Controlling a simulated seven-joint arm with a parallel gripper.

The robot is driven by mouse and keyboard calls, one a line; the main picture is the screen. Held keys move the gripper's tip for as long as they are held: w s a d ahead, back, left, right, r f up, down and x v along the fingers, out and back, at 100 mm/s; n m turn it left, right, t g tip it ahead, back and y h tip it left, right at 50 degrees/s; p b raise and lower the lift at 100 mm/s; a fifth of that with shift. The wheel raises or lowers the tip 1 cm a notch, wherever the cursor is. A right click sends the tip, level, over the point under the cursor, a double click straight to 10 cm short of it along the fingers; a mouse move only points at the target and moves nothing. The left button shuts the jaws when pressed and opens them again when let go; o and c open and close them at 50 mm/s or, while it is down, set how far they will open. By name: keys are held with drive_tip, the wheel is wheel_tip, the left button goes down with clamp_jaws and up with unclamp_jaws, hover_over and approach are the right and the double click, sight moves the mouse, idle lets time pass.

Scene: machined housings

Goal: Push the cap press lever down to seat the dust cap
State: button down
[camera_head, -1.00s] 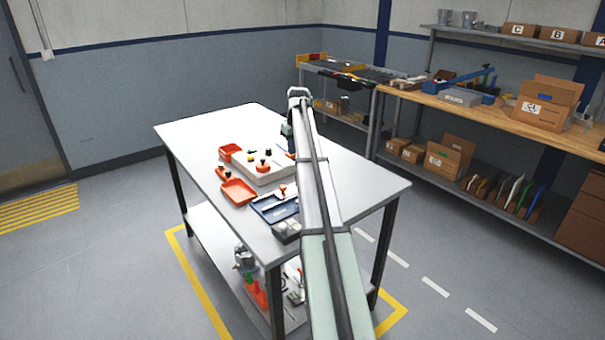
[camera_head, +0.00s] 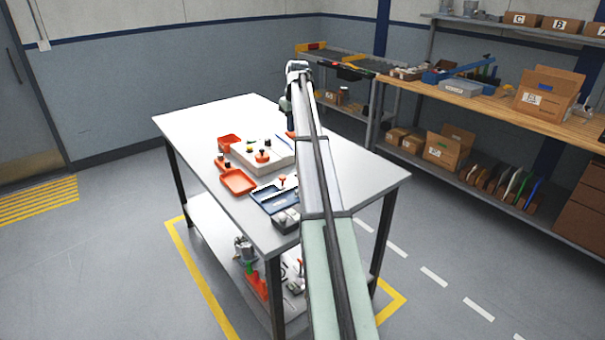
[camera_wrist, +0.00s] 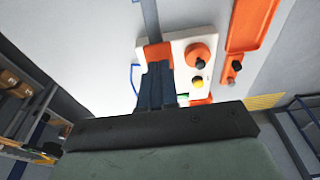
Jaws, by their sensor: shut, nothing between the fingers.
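A white fixture block (camera_head: 270,160) sits on the table with a round orange part with a black knob (camera_head: 262,156) on it. In the wrist view the same block (camera_wrist: 178,42) lies beyond my fingers, with the orange, black-topped part (camera_wrist: 200,54) and a yellow button (camera_wrist: 197,82) to their right. My gripper (camera_wrist: 156,66) is shut and empty, its dark fingertips overlapping an orange piece (camera_wrist: 157,50) at the block's left edge. I cannot tell whether they touch it. In the head view my arm hides most of the gripper. No press lever or dust cap can be made out clearly.
An orange tray (camera_head: 238,182), a small orange bin (camera_head: 229,142) and a blue tray (camera_head: 268,199) share the white table (camera_head: 190,130). The table's left part is clear. A wooden workbench (camera_head: 450,97) with boxes stands at the right.

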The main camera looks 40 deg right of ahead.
drive_tip(key=shift+r, duration=1.85)
